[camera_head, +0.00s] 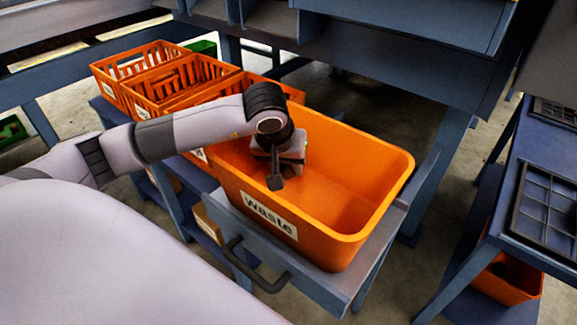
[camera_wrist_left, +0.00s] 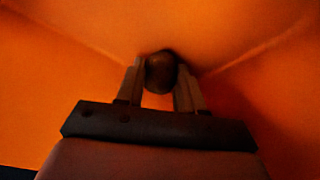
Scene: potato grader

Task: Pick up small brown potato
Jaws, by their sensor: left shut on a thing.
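A small dark brown potato (camera_wrist_left: 161,72) is held between the two fingers of my left gripper (camera_wrist_left: 160,88) in the left wrist view. Orange walls of the waste bin (camera_wrist_left: 60,70) surround it there. In the head view my left gripper (camera_head: 277,178) reaches down into the orange waste bin (camera_head: 350,170). The potato is hidden behind the gripper in the head view. I cannot tell whether the potato touches the bin floor. My right gripper is not in view.
Slatted orange crates (camera_head: 180,82) stand in a row left of the waste bin. The bin sits on a blue-grey cart (camera_head: 345,285) with a black handle (camera_head: 255,275). Blue machine beams (camera_head: 400,65) overhang behind. A blue table with a dark grid tray (camera_head: 550,205) is at right.

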